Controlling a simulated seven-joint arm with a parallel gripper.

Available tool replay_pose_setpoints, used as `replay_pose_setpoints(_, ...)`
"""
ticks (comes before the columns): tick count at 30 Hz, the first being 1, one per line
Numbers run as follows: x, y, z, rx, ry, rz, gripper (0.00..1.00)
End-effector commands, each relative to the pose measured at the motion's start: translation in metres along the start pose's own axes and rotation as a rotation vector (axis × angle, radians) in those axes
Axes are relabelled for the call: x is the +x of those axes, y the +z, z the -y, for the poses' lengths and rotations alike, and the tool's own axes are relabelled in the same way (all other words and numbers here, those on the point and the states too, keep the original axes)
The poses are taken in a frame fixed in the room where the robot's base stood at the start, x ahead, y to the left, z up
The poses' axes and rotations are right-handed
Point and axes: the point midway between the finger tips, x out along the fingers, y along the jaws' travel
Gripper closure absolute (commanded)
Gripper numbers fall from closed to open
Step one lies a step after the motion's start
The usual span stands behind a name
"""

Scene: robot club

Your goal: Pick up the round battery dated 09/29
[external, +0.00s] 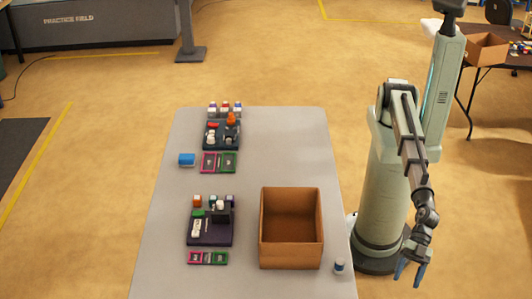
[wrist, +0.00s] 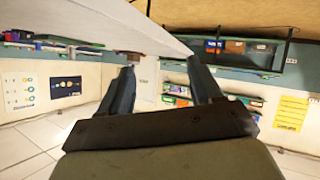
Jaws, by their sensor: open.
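No date can be read in either view, so I cannot tell which thing is the round battery dated 09/29. A small white-and-blue cylinder (external: 339,265) stands at the table's near right corner. Small coloured-and-white items (external: 225,108) stand in a row behind the far dark tray. More small items, one of them orange (external: 197,201), stand at the back of the near tray. My gripper (external: 408,272) hangs off the table's right side, right of the cylinder and apart from it. In the wrist view its two fingers (wrist: 160,75) are spread with nothing between them.
An empty-looking cardboard box (external: 291,259) stands on the grey table (external: 290,140). The table's far right is clear.

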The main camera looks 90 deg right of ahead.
Motion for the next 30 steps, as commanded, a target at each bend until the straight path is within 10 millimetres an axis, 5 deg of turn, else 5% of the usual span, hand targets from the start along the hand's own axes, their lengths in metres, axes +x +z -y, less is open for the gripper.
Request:
replay_pose_setpoints(3,0.011,-0.014,-0.032,-0.059,0.029,0.114,0.36)
replay_pose_setpoints(10,0.022,-0.004,-0.11,-0.219,-0.01,0.445,0.36)
replay_pose_setpoints(18,0.0,0.001,-0.188,-0.42,-0.31,0.778,0.36)
replay_pose_setpoints(24,-0.025,-0.005,-0.22,-0.52,-0.543,0.87,0.36)
replay_pose_setpoints(30,-0.035,-0.003,-0.229,-0.559,-0.636,0.888,0.36)
